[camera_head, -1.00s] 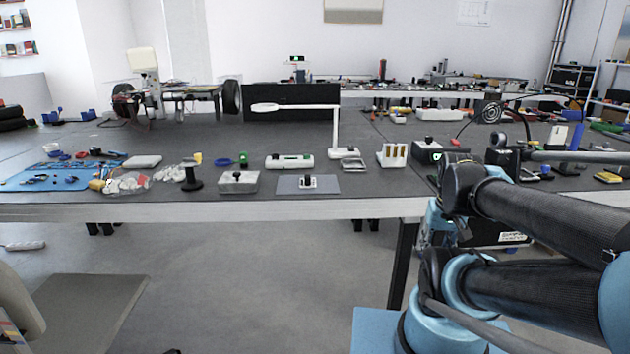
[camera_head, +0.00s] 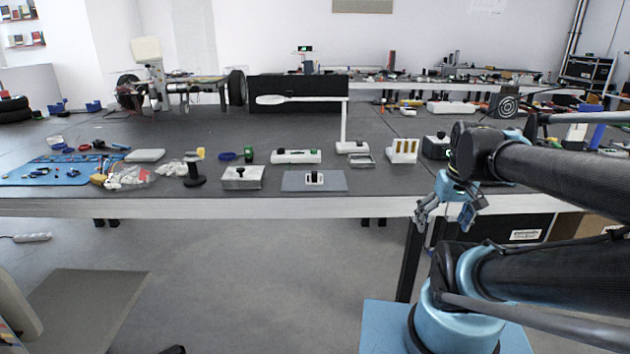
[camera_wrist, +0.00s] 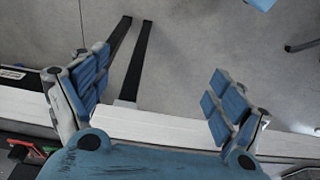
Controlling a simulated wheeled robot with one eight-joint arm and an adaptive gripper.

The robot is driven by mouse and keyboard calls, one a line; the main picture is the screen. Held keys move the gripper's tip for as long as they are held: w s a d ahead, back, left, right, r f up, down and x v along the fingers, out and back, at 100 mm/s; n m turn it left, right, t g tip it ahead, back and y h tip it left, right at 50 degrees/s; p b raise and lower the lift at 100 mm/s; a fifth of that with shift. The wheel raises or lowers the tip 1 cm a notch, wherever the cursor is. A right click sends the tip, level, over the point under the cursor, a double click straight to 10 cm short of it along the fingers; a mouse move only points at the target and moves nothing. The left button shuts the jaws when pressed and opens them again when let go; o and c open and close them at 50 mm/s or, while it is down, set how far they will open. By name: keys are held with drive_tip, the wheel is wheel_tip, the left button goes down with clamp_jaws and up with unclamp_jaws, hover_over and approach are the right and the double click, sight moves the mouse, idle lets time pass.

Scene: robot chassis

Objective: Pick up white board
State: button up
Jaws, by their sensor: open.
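Several white pieces lie on the long dark table (camera_head: 385,188) in the head view. A flat, pale rectangular slab (camera_head: 145,155) lies at the left beside the blue mat. A long white bar-shaped piece (camera_head: 296,157) with dark and green parts lies near the middle. A white block with tan slots (camera_head: 403,151) stands right of it. I cannot tell which is the white board. My gripper (camera_head: 443,224) hangs at the table's front edge, right of these pieces. In the wrist view, my gripper (camera_wrist: 158,88) is open and empty, above the pale table edge and floor.
A grey plate (camera_head: 296,183) and a metal box (camera_head: 241,180) sit near the front edge. A white lamp-like arm (camera_head: 344,120) stands behind them. A blue mat (camera_head: 40,175) with small tools lies at the left. A chair (camera_head: 75,305) stands on the floor front left.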

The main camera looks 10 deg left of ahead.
drive_tip(key=w+a+r+n+g+y, duration=0.1)
drive_tip(key=w+a+r+n+y, duration=0.1)
drive_tip(key=w+a+r+n, duration=0.75)
drive_tip(key=w+a+r+n+g+y, duration=0.1)
drive_tip(key=w+a+r+n, duration=0.4)
drive_tip(key=w+a, duration=0.55)
drive_tip(key=n+g, duration=0.1)
drive_tip(key=n, duration=0.3)
hover_over(321, 178)
drive_tip(key=shift+m+y, duration=0.25)
drive_tip(key=shift+y, duration=0.15)
wheel_tip(321, 178, down, 9)
drive_tip(key=shift+s+r, duration=0.1)
drive_tip(key=shift+r, duration=0.1)
drive_tip(key=shift+x, duration=2.55)
drive_tip(key=shift+s+a+r, duration=0.1)
drive_tip(key=shift+s+a, duration=0.05)
drive_tip(key=c, duration=1.2)
drive_tip(key=shift+c, duration=0.2)
wheel_tip(321, 178, up, 10)
